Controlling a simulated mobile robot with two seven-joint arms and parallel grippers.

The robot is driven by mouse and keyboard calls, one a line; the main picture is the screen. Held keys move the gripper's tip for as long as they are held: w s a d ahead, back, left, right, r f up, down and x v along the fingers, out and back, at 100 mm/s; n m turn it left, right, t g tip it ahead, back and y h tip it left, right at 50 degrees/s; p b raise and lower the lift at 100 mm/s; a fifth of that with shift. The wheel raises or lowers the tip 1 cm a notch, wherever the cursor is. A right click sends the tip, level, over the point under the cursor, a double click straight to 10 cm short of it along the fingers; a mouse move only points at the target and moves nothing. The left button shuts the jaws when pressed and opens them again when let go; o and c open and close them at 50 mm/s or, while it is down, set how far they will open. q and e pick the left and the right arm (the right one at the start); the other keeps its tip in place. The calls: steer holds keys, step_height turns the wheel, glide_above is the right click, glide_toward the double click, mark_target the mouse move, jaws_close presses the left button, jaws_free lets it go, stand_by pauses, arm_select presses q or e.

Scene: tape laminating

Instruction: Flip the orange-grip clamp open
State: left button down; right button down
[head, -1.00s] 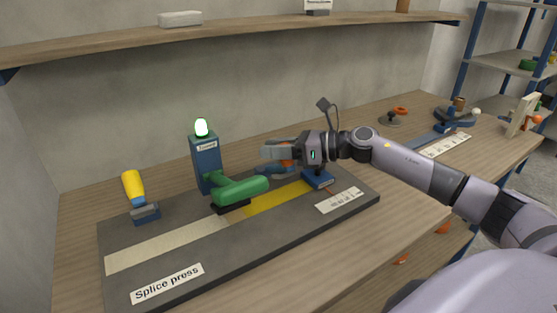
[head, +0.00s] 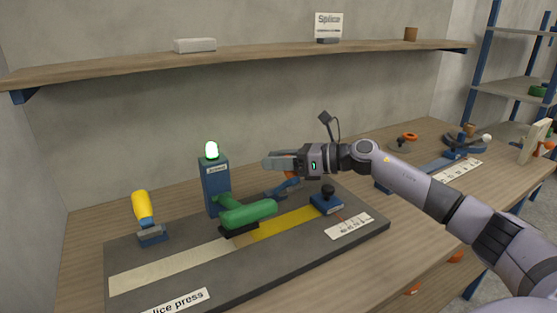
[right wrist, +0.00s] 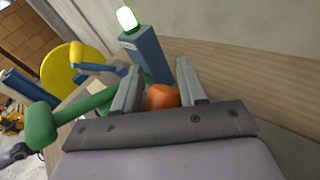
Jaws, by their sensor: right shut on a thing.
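The orange-grip clamp has a blue arm (head: 282,190) and an orange grip (head: 291,174). It stands on the back part of the dark splice press board (head: 190,276), and its blue arm slants upward to the grip. My right gripper (head: 270,163) is shut on the orange grip, with fingers pointing left in the head view. In the right wrist view the orange grip (right wrist: 162,97) sits between the two grey fingers. The gripper hides part of the clamp.
A green-handled clamp (head: 248,214) lies over the tape strip, beside a blue post (head: 215,187) with a lit green lamp (head: 211,150). A yellow-handled clamp (head: 143,208) stands upright at left. A blue block with a black knob (head: 327,200) is at right. A shelf (head: 240,64) hangs above.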

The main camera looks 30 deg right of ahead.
steer(key=shift+d+f, duration=0.1)
steer(key=shift+f, duration=0.55)
steer(key=c, duration=0.8)
jaws_free()
steer(key=shift+w+f, duration=0.1)
steer(key=shift+w, duration=0.05)
steer(key=shift+w+d, duration=0.1)
steer(key=shift+w, duration=0.05)
steer(key=shift+r, duration=0.25)
steer(key=shift+b+v, duration=1.15)
steer(key=shift+v, duration=2.45)
